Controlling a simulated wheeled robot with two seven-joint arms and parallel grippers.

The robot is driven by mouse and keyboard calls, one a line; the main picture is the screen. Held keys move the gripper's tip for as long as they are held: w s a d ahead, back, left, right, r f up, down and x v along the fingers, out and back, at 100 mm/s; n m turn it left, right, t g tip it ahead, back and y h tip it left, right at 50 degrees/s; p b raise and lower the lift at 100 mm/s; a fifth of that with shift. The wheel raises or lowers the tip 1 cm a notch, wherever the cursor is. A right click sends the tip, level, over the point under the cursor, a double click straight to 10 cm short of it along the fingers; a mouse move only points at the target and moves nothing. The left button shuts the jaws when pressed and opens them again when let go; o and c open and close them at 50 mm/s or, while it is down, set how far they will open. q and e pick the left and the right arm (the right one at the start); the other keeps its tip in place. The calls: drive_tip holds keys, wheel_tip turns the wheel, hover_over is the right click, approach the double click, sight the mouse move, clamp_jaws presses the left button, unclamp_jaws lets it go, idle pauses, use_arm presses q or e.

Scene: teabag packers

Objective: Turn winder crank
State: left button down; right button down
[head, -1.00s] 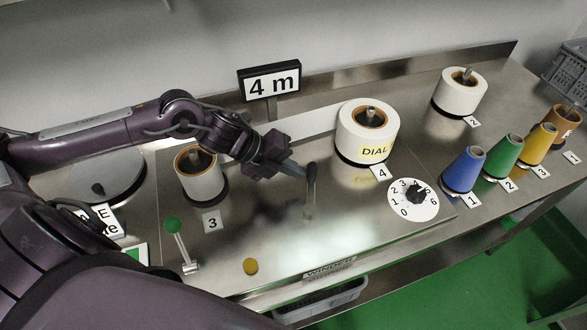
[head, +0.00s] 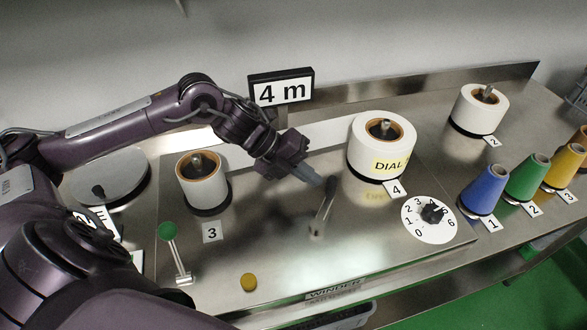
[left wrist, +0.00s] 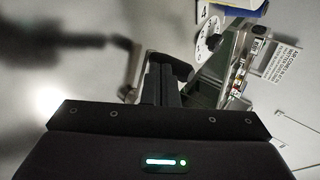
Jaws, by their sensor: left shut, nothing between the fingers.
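The winder crank (head: 325,200) is a dark lever standing on the steel winder plate (head: 270,240), its top tilted to the right. My left gripper (head: 314,178) is shut and empty, with its fingertips right at the left side of the crank's dark upper end; I cannot tell whether they touch it. The left wrist view shows the closed fingers (left wrist: 162,82) and the crank (left wrist: 131,70) just left of them. My right gripper is out of view. The sign (head: 281,88) behind reads "4 m".
White roll 3 (head: 203,182) stands left of the crank and roll 4 (head: 382,145), labelled DIAL, stands to its right. A numbered dial (head: 417,229) lies to the right. Coloured cones, including a blue one (head: 484,190), stand at far right.

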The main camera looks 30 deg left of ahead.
use_arm(q)
drive_tip(key=b+v, duration=0.1)
drive_tip(key=v, duration=0.6)
idle(0.3)
drive_tip(key=shift+d, duration=0.1)
idle(1.1)
